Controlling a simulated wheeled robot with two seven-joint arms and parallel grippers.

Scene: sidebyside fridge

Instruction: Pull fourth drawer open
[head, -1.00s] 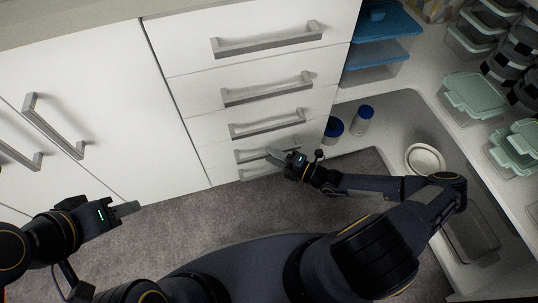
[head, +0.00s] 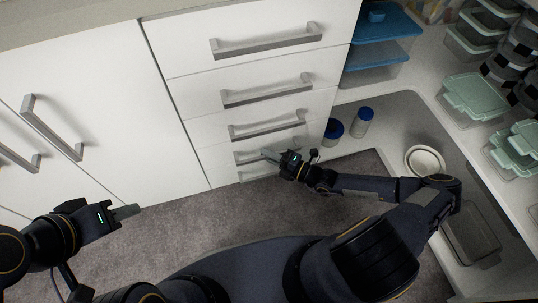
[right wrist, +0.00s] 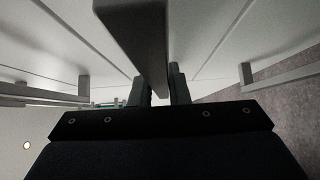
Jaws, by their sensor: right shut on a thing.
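A white stack of drawers (head: 200,103) stands in the middle of the head view, each with a grey bar handle. The fourth drawer's handle (head: 245,157) is low in the stack, partly hidden by my right gripper (head: 270,155). In the right wrist view, a grey handle bar (right wrist: 135,35) runs between the two fingers of my right gripper (right wrist: 161,88), which are shut on it. The drawer fronts look flush, with no clear gap at the fourth. My left gripper (head: 126,211) hangs empty at the left, near the cabinet's bottom edge; its finger gap is unclear.
White cabinet doors (head: 90,90) with bar handles stand at the left. At the right, an open shelf unit (head: 400,85) holds blue-lidded boxes (head: 378,50), jars (head: 362,122), bowls (head: 425,160) and green-lidded containers (head: 475,95). Grey carpet (head: 200,215) lies clear before the drawers.

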